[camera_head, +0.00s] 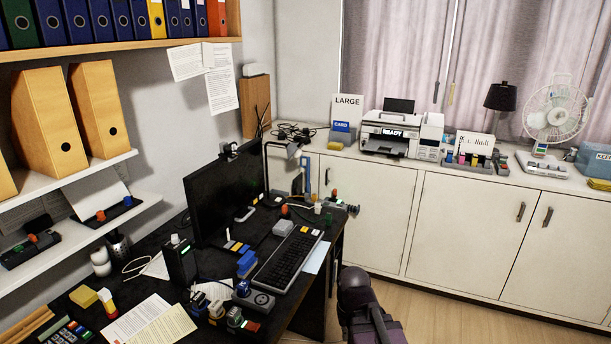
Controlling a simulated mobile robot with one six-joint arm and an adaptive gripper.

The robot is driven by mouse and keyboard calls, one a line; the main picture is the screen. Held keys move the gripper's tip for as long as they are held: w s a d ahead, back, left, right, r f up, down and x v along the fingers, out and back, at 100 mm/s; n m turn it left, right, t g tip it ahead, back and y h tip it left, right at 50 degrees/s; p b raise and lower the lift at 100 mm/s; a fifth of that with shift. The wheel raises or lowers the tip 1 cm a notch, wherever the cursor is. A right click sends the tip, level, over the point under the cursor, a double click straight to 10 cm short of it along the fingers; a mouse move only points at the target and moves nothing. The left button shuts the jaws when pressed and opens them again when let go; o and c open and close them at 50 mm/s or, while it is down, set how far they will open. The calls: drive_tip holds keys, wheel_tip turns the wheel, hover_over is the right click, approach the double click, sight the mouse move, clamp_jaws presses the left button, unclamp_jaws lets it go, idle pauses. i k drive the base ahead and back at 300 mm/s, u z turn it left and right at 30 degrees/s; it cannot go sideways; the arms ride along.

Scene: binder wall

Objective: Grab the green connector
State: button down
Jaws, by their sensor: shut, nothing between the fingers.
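I cannot single out the green connector with certainty. A small greenish piece (327,218) sits among small coloured parts near the far right corner of the black desk (222,262). It is too small for its shape to be read. Another small dark device with a green part (235,317) sits near the front edge of the desk. My gripper cannot be made out in this view, so its distance from these pieces does not show.
A monitor (230,190), a keyboard (288,260), papers and several small devices crowd the desk. White cabinets (460,230) carry a printer (388,135) and a fan (555,110). Some floor is free.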

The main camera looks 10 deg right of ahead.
sight(328, 219)
drive_tip(key=z, duration=0.05)
drive_tip(key=i, duration=1)
drive_tip(key=u, duration=0.05)
